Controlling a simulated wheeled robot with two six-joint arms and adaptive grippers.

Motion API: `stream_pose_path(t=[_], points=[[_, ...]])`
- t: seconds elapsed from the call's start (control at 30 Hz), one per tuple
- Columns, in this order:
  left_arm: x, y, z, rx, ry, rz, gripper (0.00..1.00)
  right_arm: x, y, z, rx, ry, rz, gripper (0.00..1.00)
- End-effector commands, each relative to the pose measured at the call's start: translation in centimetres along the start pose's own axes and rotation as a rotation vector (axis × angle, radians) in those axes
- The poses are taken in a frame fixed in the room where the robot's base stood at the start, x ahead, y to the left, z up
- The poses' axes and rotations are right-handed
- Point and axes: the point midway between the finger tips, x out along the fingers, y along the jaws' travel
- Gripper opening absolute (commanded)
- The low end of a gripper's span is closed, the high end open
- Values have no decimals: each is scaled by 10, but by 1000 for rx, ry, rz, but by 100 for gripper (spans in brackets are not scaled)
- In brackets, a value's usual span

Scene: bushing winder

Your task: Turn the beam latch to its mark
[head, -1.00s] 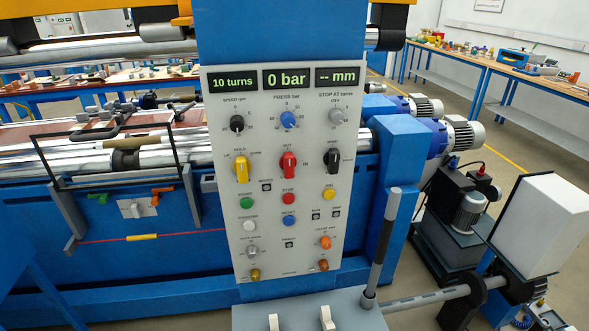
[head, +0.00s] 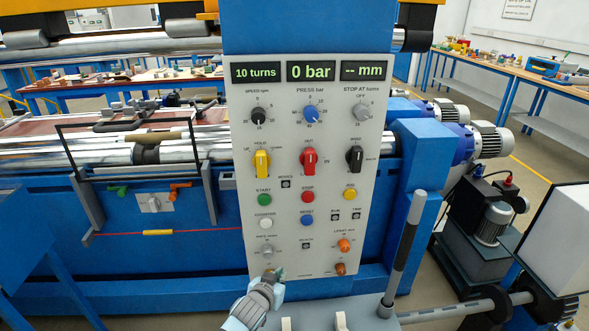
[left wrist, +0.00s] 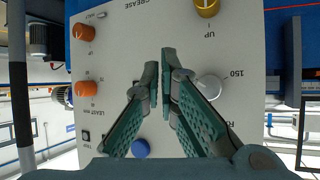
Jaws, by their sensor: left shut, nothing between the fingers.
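My left gripper (head: 273,276) is in front of the lower left corner of the grey control panel (head: 352,205). In the left wrist view its two fingers (left wrist: 165,58) are close together with nothing held. They point between a small gold knob (left wrist: 207,6) marked UP and a light grey knob (left wrist: 212,87), apart from both. In the head view the gripper partly covers the gold knob. No label reading beam latch is legible, so I cannot tell which part it is. My right gripper is not in view.
Two orange knobs (head: 343,245) sit at the panel's lower right. A grey post (head: 402,255) stands right of the panel. Left of it are a grey plate (head: 154,203) with green and orange levers, and a red cord (head: 195,231) with a yellow piece.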

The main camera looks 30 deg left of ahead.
Motion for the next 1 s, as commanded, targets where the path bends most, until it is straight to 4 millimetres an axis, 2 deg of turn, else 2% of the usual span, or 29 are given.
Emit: stream_pose_path(t=[0.03,0.07,0.1,0.13,0.2,0.27,0.3,0.33,0.4,0.5,0.67,1.0], points=[[-12,3,-81,-122,145,4,0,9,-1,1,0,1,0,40],[-29,4,-129,-225,229,13,0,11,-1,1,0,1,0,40],[-61,5,-189,-381,341,38,0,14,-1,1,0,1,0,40],[-91,5,-228,-515,421,69,0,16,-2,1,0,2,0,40],[-164,2,-285,-868,558,170,0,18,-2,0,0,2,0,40],[-202,-3,-296,-1141,591,239,0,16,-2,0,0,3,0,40],[-214,-6,-296,-1291,590,267,0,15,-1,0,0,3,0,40],[-216,-9,-293,-1382,582,274,0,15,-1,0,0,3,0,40],[-210,-15,-285,-1528,557,267,0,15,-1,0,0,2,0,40],[-206,-16,-285,-1601,547,282,0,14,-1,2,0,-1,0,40],[-188,-18,-296,-1602,546,283,0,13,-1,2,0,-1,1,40],[-126,-32,-332,-1601,545,282,0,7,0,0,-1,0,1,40]])
